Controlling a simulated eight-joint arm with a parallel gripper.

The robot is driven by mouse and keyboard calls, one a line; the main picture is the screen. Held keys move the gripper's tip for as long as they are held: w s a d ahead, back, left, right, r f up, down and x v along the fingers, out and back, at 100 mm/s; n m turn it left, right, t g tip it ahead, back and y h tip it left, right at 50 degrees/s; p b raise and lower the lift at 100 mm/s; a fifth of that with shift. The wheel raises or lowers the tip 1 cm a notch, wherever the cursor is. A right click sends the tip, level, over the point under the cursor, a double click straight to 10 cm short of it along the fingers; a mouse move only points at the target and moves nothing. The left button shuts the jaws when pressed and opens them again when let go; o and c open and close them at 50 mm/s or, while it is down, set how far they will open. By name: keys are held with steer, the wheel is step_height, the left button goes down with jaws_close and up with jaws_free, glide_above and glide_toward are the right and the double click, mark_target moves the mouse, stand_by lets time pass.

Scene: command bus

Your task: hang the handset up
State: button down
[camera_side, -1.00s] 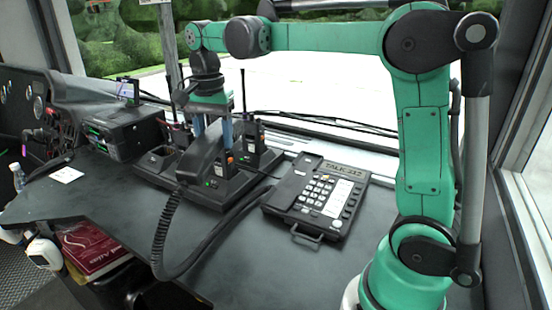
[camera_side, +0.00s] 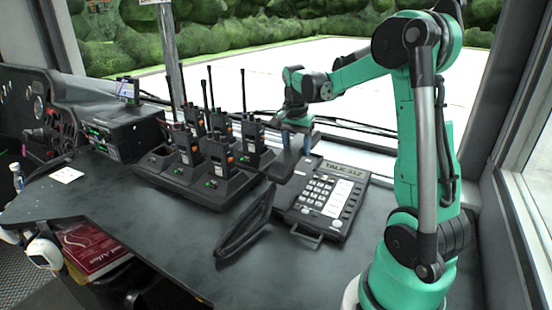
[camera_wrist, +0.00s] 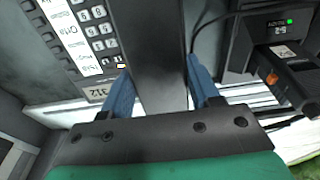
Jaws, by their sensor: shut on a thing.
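The black handset is a long dark bar between my gripper's blue fingers in the wrist view (camera_wrist: 157,60). My gripper (camera_side: 297,143) is shut on it, with one finger on each side. In the side view the handset (camera_side: 284,165) is at the left side of the desk phone (camera_side: 325,198), over its cradle side. I cannot tell whether it touches the cradle. The phone's keypad also shows in the wrist view (camera_wrist: 95,28), to the left of the handset.
Several two-way radios stand in a charger base (camera_side: 205,187) just left of the phone; one shows in the wrist view (camera_wrist: 290,75). A windscreen is behind the phone. A red book (camera_side: 92,247) lies below the desk edge.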

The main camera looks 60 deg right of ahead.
mark_target(296, 178)
steer(key=shift+f, duration=2.6)
steer(key=shift+c, duration=0.6)
jaws_free()
steer(key=r, duration=0.2)
steer(key=a+r, duration=0.1)
steer(key=r, duration=0.2)
steer(key=shift+a+r, duration=0.1)
steer(key=shift+r, duration=0.05)
steer(key=a+n, duration=0.1)
steer(key=a, duration=0.1)
steer(key=a+r+n+t, duration=0.1)
steer(key=a+n, duration=0.1)
steer(key=w+a+r+n+t, duration=0.1)
steer(key=a+n, duration=0.1)
steer(key=a, duration=0.1)
steer(key=shift+w+a+r, duration=0.1)
steer(key=shift+r, duration=0.15)
steer(key=s+a+n+t+y, duration=0.1)
steer(key=s+a+n+t, duration=0.2)
steer(key=a+n, duration=1)
steer(key=a+t, duration=0.2)
steer(key=shift+a+y, duration=0.3)
steer(key=shift+a, duration=0.05)
